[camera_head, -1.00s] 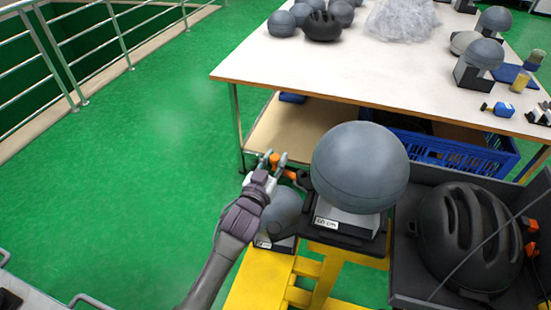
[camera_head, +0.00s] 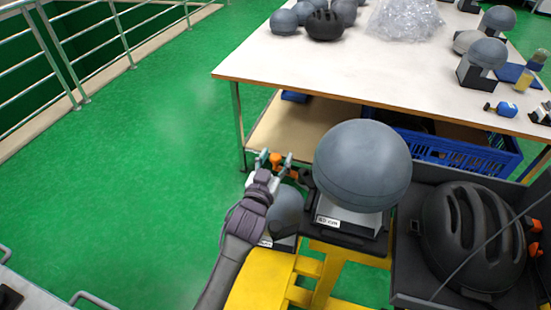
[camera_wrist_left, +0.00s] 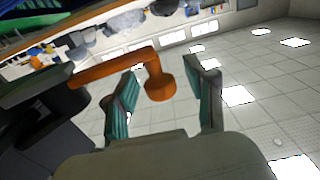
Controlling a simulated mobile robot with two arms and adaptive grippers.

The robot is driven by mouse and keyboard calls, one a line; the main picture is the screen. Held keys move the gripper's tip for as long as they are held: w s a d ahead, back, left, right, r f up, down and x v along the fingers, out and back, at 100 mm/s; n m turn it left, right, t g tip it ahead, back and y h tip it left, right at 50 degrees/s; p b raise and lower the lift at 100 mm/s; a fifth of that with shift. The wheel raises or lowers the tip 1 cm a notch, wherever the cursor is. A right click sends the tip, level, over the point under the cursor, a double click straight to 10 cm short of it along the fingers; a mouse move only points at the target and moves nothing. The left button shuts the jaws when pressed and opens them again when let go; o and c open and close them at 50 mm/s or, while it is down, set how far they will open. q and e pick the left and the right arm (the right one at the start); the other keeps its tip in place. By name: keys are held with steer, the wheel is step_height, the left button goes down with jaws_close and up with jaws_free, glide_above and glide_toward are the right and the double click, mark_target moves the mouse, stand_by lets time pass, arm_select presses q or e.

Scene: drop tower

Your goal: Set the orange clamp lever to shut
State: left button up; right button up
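The orange clamp lever (camera_wrist_left: 112,66) runs across the left wrist view from a dark mount at the left and ends in a round knob (camera_wrist_left: 160,88). In the head view the lever (camera_head: 276,160) is small, beside the large grey ball on its stand. My left gripper (camera_wrist_left: 165,92) is open, its teal-padded fingers on either side of the knob with visible gaps. The left gripper (camera_head: 272,160) also shows at the lever in the head view. I cannot tell whether a finger touches it. My right gripper does not show.
The large grey ball (camera_head: 362,166) stands right of my left gripper, with a smaller grey ball (camera_head: 285,210) below. A black helmet (camera_head: 472,235) lies in a dark tray at right. A white table (camera_head: 360,75) is behind. Green floor (camera_head: 150,170) is free at left.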

arm_select(q)
steer(key=shift+s, duration=0.1)
steer(key=v, duration=1.2)
steer(key=shift+f, duration=0.1)
